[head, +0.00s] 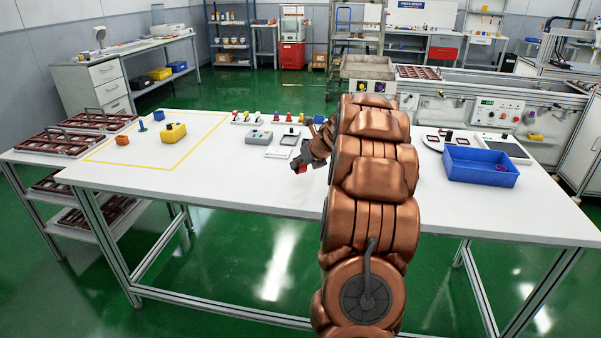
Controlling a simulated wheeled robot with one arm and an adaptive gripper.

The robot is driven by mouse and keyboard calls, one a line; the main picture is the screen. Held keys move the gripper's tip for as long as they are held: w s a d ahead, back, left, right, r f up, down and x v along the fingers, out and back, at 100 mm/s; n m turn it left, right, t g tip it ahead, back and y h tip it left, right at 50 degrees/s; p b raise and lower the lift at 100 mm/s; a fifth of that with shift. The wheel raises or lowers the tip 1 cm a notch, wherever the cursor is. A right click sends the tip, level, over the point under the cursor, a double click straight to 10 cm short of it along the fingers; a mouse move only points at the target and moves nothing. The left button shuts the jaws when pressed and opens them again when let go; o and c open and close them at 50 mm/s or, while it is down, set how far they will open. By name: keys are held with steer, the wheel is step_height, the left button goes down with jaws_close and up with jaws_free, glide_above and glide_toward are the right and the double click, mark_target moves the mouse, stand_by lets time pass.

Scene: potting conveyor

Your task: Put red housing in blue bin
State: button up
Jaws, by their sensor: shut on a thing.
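The red housing (301,168) shows as a small red patch at the end of my arm, just above the white table. My gripper (302,163) is shut on it and hides most of it. The gripper is left of my arm, over the middle of the table. The blue bin (482,180) is an open rectangular tray on the right part of the table, across my arm from the gripper. A small purple or red thing (501,168) shows inside the bin.
A yellow-outlined area at left holds an orange block (122,140), a blue peg (141,127) and a yellow housing (172,132). A grey device (258,137) and several small coloured parts stand behind the gripper. A scale (502,147) is behind the bin. The table's front is clear.

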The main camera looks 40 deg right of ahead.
mark_target(305, 169)
steer(key=shift+f, duration=1.75)
steer(key=shift+f, duration=0.1)
steer(key=o, duration=0.9)
steer(key=shift+c, duration=0.2)
steer(key=v, duration=1.2)
